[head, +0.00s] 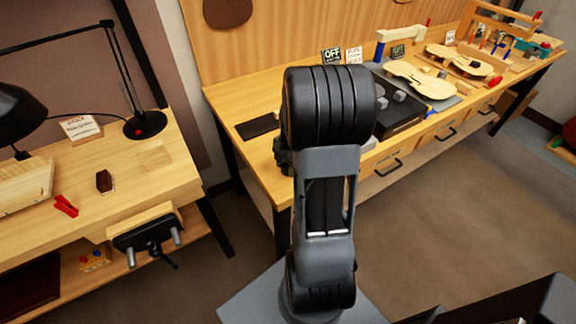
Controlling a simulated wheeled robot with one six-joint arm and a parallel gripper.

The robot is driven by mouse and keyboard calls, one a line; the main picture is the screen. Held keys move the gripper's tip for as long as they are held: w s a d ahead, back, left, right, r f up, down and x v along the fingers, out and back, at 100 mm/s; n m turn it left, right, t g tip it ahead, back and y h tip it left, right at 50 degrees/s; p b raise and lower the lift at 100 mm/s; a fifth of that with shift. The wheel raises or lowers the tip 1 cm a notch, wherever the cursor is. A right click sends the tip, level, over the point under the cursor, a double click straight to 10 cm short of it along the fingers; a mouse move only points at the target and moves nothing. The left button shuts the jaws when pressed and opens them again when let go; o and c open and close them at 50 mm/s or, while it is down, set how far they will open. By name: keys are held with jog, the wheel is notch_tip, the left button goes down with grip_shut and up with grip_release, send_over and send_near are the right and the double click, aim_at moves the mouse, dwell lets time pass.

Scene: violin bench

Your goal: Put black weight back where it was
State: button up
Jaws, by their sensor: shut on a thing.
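I cannot make out the black weight in the head view. My own arm stands in the middle of the picture and covers part of the long workbench (235,98). My gripper's fingers are hidden behind the arm, so what they hold does not show. A small dark part juts out at the arm's left side, and I cannot tell what it is. A dark flat mat (257,127) lies on the bench just left of the arm. A black box (400,116) with grey blocks on it stands right of the arm.
Pale violin bodies (423,80) and clamps lie further right on the bench. An OFF sign (331,57) stands at its back. The left table (130,185) bears a black lamp (145,124), a red clip (65,205) and a dark red block (104,181). Brown floor (440,200) is clear at right.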

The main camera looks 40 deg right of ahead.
jog(key=shift+f, duration=0.1)
jog(key=shift+f, duration=0.15)
jog(key=o, duration=1.2)
